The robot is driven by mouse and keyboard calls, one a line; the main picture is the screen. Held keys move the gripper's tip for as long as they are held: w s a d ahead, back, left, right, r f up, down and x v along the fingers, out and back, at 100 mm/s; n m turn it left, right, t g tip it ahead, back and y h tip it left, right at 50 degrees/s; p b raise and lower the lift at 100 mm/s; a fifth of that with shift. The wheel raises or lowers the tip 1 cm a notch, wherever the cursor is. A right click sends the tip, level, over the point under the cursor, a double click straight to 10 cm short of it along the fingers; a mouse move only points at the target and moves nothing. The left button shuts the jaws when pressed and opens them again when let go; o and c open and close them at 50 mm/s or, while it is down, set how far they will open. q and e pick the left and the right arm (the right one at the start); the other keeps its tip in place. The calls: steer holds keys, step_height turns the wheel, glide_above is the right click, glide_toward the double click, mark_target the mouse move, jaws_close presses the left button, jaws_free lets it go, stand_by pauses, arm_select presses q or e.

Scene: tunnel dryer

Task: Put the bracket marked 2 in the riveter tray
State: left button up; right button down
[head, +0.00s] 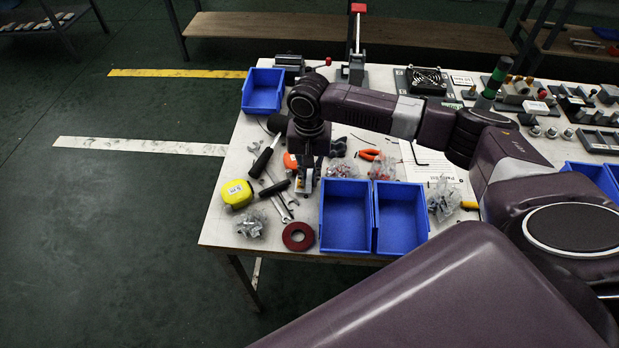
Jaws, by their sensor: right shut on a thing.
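My right gripper (304,188) points down over the left part of the table, just left of the two front blue trays. It is shut on a small pale metal piece, mostly hidden by the fingers; I cannot read any mark on it. One blue tray (262,91) stands empty at the back left corner, near a red-handled lever press (357,62). Two more empty blue trays, the left one (346,216) and the right one (402,218), stand side by side at the front edge. No label shows which is the riveter tray. My left gripper is not in view.
Around the gripper lie a yellow tape measure (237,193), wrenches, a red tape ring (298,236) and bagged parts (250,224). A fan unit (426,80) and fixtures fill the back. Another blue tray (597,178) is at the right. The floor left of the table is free.

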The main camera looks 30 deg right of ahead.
steer(key=shift+f, duration=0.55)
steer(key=c, duration=2)
jaws_free()
steer(key=shift+f, duration=0.1)
